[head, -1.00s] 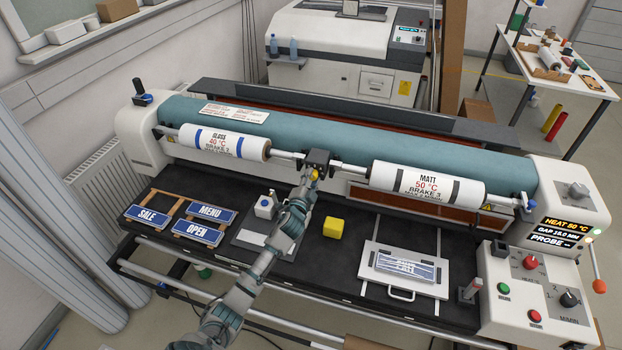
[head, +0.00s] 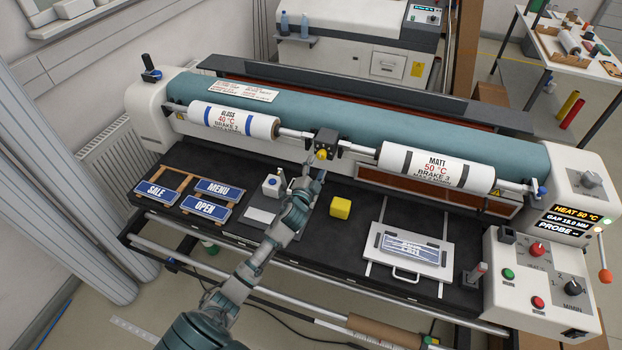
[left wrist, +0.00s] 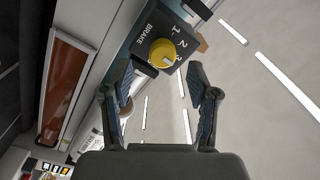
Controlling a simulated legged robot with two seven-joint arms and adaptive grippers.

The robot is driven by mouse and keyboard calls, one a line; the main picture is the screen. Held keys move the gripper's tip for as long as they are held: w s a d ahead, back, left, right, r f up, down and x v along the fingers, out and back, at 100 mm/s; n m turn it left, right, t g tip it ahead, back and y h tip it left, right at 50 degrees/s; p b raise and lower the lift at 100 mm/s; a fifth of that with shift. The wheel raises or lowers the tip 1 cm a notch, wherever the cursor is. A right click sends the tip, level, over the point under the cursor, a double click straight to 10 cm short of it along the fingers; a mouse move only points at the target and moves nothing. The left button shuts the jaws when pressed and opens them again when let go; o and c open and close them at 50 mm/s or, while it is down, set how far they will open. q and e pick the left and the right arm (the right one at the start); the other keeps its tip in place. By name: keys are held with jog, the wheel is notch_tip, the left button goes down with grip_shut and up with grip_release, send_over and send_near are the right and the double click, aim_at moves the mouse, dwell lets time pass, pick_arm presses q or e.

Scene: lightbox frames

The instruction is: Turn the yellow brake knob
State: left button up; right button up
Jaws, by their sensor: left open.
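The yellow brake knob (head: 322,154) sits on a dark block (head: 326,139) between the two white rolls. In the left wrist view the knob (left wrist: 162,53) shows large beside the word BRAKE and the digits 1, 2 and 3. Its pale mark appears to point toward the 3. My left gripper (head: 313,171) is just in front of and below the knob in the head view. In the left wrist view its two fingers (left wrist: 161,74) are spread, with the knob beyond the gap between their tips and apart from them. My right gripper is not in view.
The GLOSS roll (head: 233,122) and MATT roll (head: 436,168) flank the knob. A control box (head: 540,285) is at right.

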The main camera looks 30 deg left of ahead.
pick_arm(q)
jog(key=v, duration=0.7)
jog(key=shift+s, duration=0.2)
jog(key=shift+d+f, duration=0.1)
